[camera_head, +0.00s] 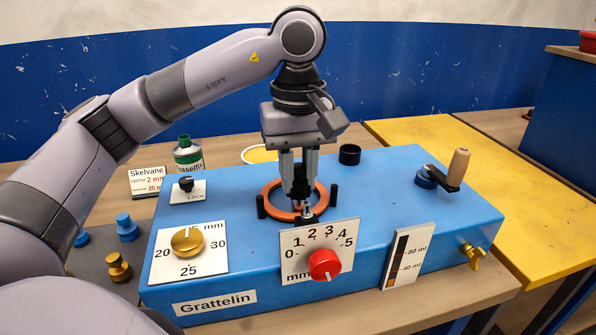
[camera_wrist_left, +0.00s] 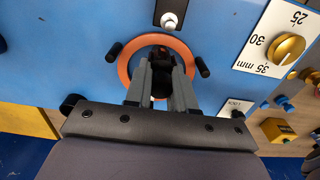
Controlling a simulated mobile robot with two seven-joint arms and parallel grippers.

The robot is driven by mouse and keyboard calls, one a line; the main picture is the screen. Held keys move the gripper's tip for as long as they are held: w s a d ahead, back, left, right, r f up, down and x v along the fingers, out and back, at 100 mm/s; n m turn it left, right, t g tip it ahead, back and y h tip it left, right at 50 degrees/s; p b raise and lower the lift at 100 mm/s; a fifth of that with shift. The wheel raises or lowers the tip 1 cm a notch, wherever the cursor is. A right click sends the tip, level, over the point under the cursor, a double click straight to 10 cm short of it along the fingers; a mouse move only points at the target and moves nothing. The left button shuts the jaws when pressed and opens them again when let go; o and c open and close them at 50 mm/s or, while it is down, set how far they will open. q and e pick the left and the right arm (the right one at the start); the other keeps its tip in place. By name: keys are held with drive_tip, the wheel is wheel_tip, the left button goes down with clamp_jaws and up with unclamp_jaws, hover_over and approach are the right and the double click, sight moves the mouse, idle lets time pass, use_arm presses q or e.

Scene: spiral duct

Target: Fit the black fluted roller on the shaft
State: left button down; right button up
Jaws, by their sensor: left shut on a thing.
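The black fluted roller (camera_head: 299,184) appears as a dark piece between the fingers of my left gripper (camera_head: 300,200). The gripper points down over the orange ring (camera_head: 270,206) on the blue machine's top and is shut on this piece. In the left wrist view the fingers (camera_wrist_left: 161,100) close around the dark piece (camera_wrist_left: 160,84), inside the ring's outline. The flutes are too small to make out. The shaft is not clearly seen; the fingers and roller cover the ring's middle. I cannot tell whether the roller touches it. My right gripper is not in view.
Two black posts (camera_head: 261,206) (camera_head: 334,195) flank the ring. A black bracket with a silver tip (camera_wrist_left: 169,20) stands at its front. A black cup (camera_head: 349,154), a crank (camera_head: 447,175) and dials are on the machine. Blue (camera_head: 128,228) and brass (camera_head: 119,266) pieces lie left.

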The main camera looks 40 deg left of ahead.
use_arm(q)
drive_tip(key=shift+f, duration=0.1)
idle(0.3)
drive_tip(key=c, duration=0.5)
unclamp_jaws()
drive_tip(key=shift+c, duration=0.2)
drive_tip(key=shift+r+p, duration=1.25)
drive_tip(key=shift+r, duration=0.45)
wheel_tip(320, 180, up, 5)
drive_tip(key=p, duration=0.4)
drive_tip(key=shift+f, duration=0.15)
drive_tip(key=shift+f, duration=0.1)
